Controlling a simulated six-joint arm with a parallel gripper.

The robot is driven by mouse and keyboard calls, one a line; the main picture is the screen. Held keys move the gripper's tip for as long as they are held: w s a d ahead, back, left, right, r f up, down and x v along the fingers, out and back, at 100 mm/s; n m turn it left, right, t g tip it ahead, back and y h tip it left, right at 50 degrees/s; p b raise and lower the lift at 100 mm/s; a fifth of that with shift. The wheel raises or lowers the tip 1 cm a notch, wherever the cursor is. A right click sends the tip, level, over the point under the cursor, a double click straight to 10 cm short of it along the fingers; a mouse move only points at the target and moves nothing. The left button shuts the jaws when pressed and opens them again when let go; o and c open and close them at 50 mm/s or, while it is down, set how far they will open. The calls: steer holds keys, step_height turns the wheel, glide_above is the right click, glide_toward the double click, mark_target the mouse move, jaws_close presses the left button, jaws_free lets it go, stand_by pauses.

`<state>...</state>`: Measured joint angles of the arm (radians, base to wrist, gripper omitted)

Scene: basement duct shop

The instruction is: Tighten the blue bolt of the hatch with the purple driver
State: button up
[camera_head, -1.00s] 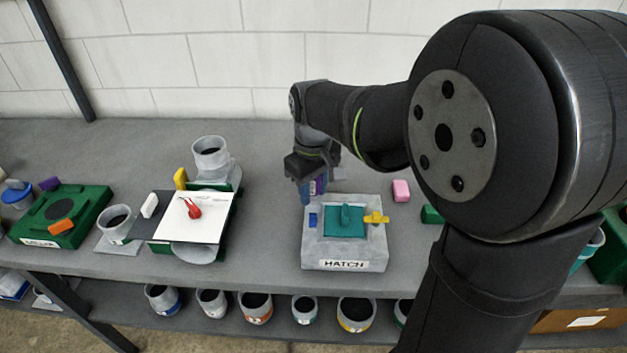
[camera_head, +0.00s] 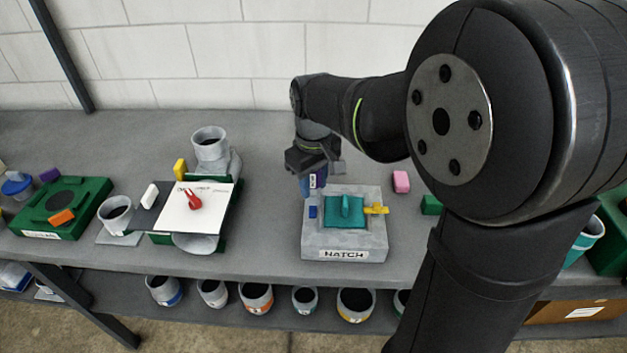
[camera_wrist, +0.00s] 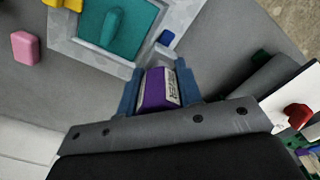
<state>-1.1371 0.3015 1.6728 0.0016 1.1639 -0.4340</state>
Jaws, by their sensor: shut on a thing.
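The hatch (camera_head: 345,241) is a grey block labelled HATCH with a teal lid and handle (camera_head: 346,208). The blue bolt (camera_head: 312,211) stands at the left of the lid; it also shows in the wrist view (camera_wrist: 167,38). A yellow bolt or latch (camera_head: 376,209) is at the lid's right. My gripper (camera_head: 313,184) is shut on the purple driver (camera_wrist: 156,88), which has a white label. It is above the hatch's back left corner, near the blue bolt.
A pink block (camera_head: 401,181) lies right of the hatch and a green block (camera_head: 431,205) beyond it. To the left stand a white panel with a red pointer (camera_head: 194,199), grey pipe cups (camera_head: 116,214) and a green box (camera_head: 62,209). Bench behind the hatch is clear.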

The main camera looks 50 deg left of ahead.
steer(key=shift+f, duration=0.85)
stand_by(0.4)
steer(key=shift+m, duration=1.7)
steer(key=shift+m, duration=1.8)
